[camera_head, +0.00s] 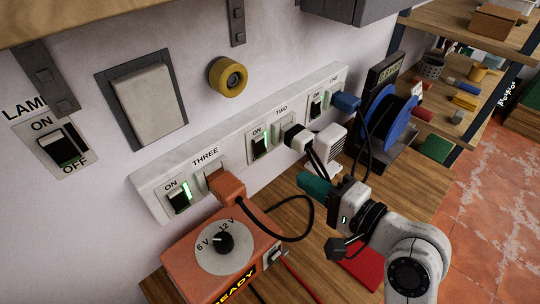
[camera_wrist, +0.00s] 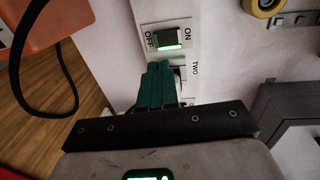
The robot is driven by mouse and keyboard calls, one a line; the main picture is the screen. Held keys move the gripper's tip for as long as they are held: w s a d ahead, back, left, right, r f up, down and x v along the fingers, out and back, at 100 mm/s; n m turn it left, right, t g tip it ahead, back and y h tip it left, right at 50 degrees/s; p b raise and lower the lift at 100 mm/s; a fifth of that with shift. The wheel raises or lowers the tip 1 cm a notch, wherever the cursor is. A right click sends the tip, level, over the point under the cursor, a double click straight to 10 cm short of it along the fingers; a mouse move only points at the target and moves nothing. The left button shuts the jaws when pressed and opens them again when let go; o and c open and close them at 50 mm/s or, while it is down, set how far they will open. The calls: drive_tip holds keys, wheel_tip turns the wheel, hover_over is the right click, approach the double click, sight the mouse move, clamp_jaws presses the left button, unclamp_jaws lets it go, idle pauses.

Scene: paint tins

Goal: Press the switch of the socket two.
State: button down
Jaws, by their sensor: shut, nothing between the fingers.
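The white socket strip (camera_head: 232,150) on the wall has sections THREE, TWO and ONE. The switch of socket two (camera_head: 260,146) is a dark rocker with a green light, under the word ON. The switch also shows in the wrist view (camera_wrist: 168,41), with ON and OFF marks and a lit green strip. My gripper (camera_head: 304,181) has teal fingers, shut and empty. In the wrist view its fingertips (camera_wrist: 158,66) point towards the strip, just below the switch in the picture. In the head view they are apart from it.
An orange plug (camera_head: 225,186) in socket three leads to an orange power box (camera_head: 215,255). A blue plug (camera_head: 346,102) is in socket one, near a blue cable reel (camera_head: 385,125). Black cables hang near my gripper. A lamp switch (camera_head: 62,146) is at left.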

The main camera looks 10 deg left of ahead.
sight(260, 154)
drive_tip(key=p+x, duration=0.2)
drive_tip(key=x, duration=0.8)
drive_tip(key=shift+w, duration=0.1)
drive_tip(key=shift+w+a, duration=0.25)
drive_tip(key=shift+a, duration=0.15)
drive_tip(key=shift+f, duration=0.1)
drive_tip(key=shift+f, duration=0.1)
